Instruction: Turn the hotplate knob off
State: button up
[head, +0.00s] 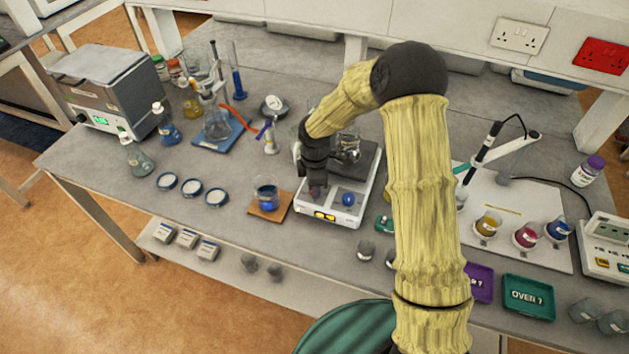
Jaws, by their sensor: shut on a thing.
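The hotplate (328,217) is a white box with a dark top plate, standing near the front edge of the bench. Its front shows a lit orange display and a blue knob (348,199) on the right. My gripper (316,190) points down over the left part of the hotplate's front panel. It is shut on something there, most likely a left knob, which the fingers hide. A glass vessel (347,146) with clear contents stands on the top plate, partly behind my arm.
A beaker of blue liquid (266,192) stands on a brown mat just left of the hotplate. Three round dishes (191,187) lie farther left. Cups of coloured liquid (488,224) stand on a white board at the right. Bare bench shows at the front left.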

jog(key=n+p, duration=0.1)
jog(key=n, duration=0.1)
jog(key=n+p, duration=0.2)
jog(key=n, duration=0.1)
jog(key=shift+w+r+n, duration=0.15)
jog(key=shift+r+n, duration=0.15)
jog(key=shift+f+n+p, duration=0.15)
jog(key=shift+n+p, duration=1)
jog(key=shift+n, duration=1.05)
jog(key=o, duration=1)
jog(key=shift+f, duration=0.1)
jog(key=r+b, duration=0.1)
jog(key=r, duration=0.4)
jog(key=r+b, duration=0.1)
jog(key=r, duration=0.5)
jog(key=r+b, duration=0.1)
jog(key=r, duration=0.5)
jog(key=shift+s+d+r, duration=0.2)
jog(key=shift+s+d, duration=0.05)
jog(key=shift+d, duration=0.05)
